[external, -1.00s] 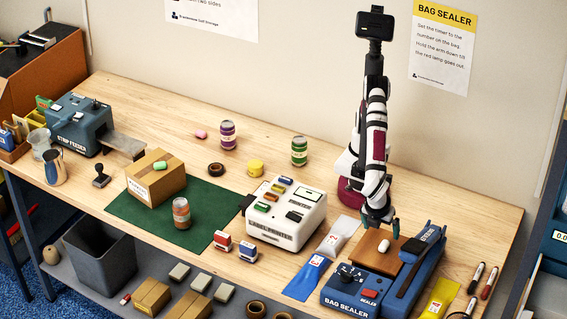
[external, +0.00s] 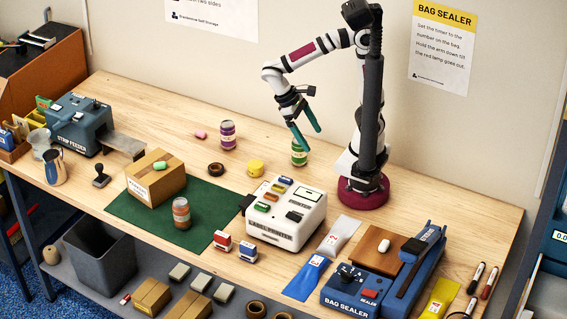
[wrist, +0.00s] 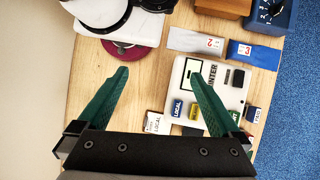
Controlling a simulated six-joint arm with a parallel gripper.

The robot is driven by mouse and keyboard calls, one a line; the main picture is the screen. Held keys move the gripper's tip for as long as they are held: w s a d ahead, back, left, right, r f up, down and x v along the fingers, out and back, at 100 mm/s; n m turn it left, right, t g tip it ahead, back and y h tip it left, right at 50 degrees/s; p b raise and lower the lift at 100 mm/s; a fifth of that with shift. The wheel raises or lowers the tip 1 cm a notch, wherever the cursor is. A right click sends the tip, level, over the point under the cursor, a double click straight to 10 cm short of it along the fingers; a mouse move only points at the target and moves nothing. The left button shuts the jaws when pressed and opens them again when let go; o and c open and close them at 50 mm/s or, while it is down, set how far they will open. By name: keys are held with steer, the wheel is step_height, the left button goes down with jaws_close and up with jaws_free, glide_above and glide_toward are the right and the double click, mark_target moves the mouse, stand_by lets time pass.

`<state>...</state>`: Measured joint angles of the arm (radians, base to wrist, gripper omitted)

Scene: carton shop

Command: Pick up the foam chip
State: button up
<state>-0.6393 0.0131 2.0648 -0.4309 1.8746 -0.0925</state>
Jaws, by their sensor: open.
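Three small rounded pieces look like foam chips. A white one (external: 384,244) lies on the brown board (external: 366,246) at the bag sealer (external: 362,290). A pink one (external: 200,134) lies on the bare table at the back. In the wrist view my gripper (wrist: 160,73) is open and empty, and no chip shows there.
A grey bag (external: 339,234) and blue bag (external: 306,277) lie beside the sealer.

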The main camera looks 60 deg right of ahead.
steer(key=d+f+m+t+y, duration=0.3)
steer(key=d+m+t, duration=0.2)
steer(key=d, duration=0.6)
steer(key=shift+f+m, duration=0.25)
steer(key=shift+m, duration=0.55)
steer(key=shift+s, duration=0.1)
steer(key=shift+c, duration=0.7)
